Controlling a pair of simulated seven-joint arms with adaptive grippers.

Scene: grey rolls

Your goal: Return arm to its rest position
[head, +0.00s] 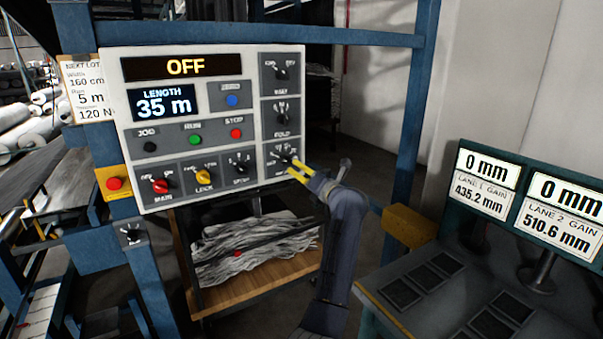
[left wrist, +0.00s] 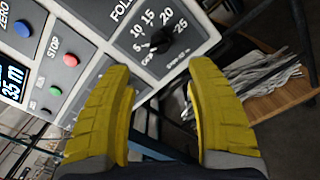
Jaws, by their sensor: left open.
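My left gripper (head: 300,175) has yellow fingers and is at the lower right corner of the control panel (head: 220,88), near the lowest knob (head: 284,157) of the right column. In the left wrist view the two fingers (left wrist: 164,105) are apart with nothing between them. A black knob (left wrist: 161,42) with a scale from 5 to 25 shows beyond the fingertips. I cannot tell whether a fingertip touches the panel. My left arm (head: 343,240) rises from the bottom of the head view. My right gripper is not in view.
A blue frame post (head: 412,110) stands right of the panel. A cart (head: 255,285) with grey scrap strips is below it. A desk with two displays (head: 487,180) is at the right. A yellow box with a red button (head: 114,183) is at the panel's left.

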